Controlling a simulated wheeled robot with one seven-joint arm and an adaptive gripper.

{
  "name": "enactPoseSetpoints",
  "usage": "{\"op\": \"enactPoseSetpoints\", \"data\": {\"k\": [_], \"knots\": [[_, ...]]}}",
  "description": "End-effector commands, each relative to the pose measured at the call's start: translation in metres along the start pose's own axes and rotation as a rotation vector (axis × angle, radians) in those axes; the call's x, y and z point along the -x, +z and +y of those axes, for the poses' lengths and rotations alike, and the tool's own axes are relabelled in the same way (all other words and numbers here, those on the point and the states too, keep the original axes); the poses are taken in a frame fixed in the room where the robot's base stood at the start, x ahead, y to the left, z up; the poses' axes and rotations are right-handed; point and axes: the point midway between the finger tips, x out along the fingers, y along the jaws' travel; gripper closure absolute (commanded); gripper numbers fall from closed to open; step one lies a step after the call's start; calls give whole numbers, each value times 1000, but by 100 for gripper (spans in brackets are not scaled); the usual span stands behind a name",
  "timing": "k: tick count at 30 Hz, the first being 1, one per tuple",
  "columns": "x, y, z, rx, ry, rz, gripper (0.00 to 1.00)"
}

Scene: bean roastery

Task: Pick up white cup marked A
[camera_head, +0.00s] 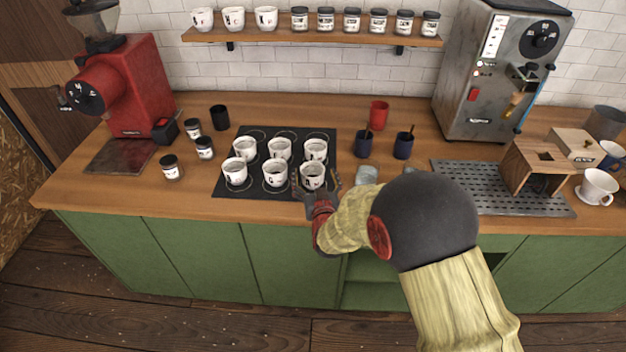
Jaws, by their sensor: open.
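Several white cups with small dark marks stand in two rows on a black mat (222,187). The marks are too small to read, so I cannot tell which cup is A. The front row has a left cup (235,172), a middle cup (275,173) and a right cup (312,175). The back row has a left cup (245,147), a middle cup (280,148) and a right cup (316,149). My gripper (318,183) is open at the mat's front right, its fingers on either side of the front right cup. I cannot tell whether they touch it.
Dark blue cups (403,146), a red cup (379,114) and a grey cup (366,174) stand right of the mat. Small jars (170,167) and a black cup (219,117) stand left. A wall shelf (320,38) holds more white cups and jars. A drip tray (470,185) lies right.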

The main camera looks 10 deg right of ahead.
Motion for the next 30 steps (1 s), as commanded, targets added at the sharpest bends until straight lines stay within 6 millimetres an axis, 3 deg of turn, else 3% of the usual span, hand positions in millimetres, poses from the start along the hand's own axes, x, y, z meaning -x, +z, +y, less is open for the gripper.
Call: {"op": "enactPoseSetpoints", "data": {"k": [6,15,30], "knots": [[-29,2,-2,-1,0,-2,20],[-34,0,-2,0,0,-1,20],[-33,0,-2,0,0,-1,48]]}}
